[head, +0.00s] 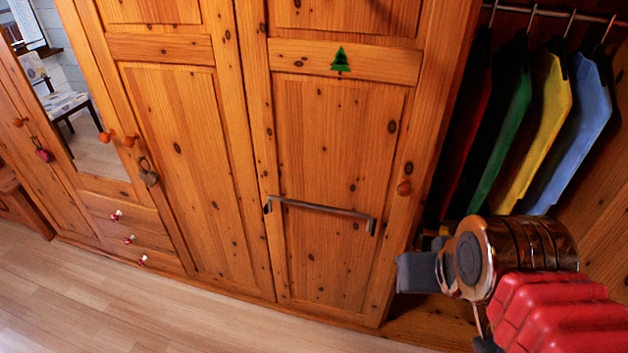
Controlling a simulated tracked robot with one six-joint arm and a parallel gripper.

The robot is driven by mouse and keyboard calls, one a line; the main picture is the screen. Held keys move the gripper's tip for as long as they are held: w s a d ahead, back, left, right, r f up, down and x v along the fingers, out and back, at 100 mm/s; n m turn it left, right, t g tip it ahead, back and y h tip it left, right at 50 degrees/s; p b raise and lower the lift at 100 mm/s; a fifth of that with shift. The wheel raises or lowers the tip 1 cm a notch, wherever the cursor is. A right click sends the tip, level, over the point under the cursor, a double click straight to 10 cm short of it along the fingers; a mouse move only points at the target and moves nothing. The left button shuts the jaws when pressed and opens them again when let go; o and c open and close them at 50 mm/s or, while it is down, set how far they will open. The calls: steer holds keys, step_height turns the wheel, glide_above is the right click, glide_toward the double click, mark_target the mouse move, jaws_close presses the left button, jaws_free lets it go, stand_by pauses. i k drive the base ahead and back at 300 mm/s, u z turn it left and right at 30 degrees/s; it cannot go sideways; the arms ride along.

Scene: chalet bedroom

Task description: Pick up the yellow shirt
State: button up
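The yellow shirt (540,126) hangs on a hanger inside the open section of the wooden wardrobe at the right. It is between a green shirt (505,122) on its left and a blue shirt (578,125) on its right, both partly overlapping it or close beside it. Its lower edge is near my arm, which fills the lower right with red, copper-coloured and grey parts. My gripper's fingers do not show, so I cannot see where they are relative to the shirt.
A dark red garment (467,150) hangs at the left of the rail (545,12). The wardrobe door (340,180) left of the opening is shut and carries a metal bar handle (320,208). The wooden floor (150,315) is clear at the lower left.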

mark_target(551, 103)
steer(key=z, duration=0.9)
steer(key=k, duration=0.5)
steer(key=z, duration=0.05)
steer(key=i, duration=0.5)
